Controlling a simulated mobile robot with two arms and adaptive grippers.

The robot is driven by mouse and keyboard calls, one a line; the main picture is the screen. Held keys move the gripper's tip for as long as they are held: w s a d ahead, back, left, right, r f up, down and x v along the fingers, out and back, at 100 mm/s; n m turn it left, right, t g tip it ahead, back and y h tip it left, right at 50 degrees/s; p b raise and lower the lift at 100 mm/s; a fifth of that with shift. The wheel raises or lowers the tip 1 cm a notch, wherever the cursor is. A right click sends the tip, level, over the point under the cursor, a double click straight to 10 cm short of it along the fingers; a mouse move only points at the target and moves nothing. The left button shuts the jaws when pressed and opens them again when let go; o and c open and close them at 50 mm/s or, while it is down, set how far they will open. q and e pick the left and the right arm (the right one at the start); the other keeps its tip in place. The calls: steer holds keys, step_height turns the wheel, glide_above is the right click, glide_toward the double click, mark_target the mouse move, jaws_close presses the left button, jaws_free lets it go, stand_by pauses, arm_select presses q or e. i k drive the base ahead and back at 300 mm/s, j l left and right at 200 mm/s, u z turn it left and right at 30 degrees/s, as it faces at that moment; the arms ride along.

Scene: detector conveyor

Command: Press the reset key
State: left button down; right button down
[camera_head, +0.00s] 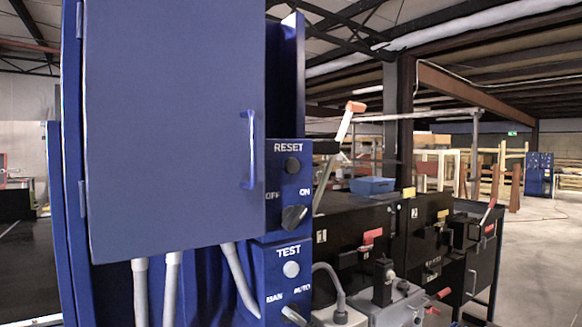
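The reset key (292,165) is a round black button or key switch under the white word RESET, on the blue control panel (272,187) at the middle of the view. Below it is a black OFF/ON rotary knob (294,216). Further down is a pale round TEST button (291,269), with a MAN/AUTO selector (293,314) partly cut off at the bottom. Neither of my grippers shows in the head view, and nothing is touching the reset key.
A large blue cabinet door (170,120) with a vertical handle (249,150) stands just left of the panel. Grey conduits (172,285) hang below it. Right of the panel are a black machine (375,225), an orange-tipped lever (346,122) and a blue bin (372,186).

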mark_target(291, 166)
steer(key=j+z, duration=0.35)
steer(key=j, duration=1.4)
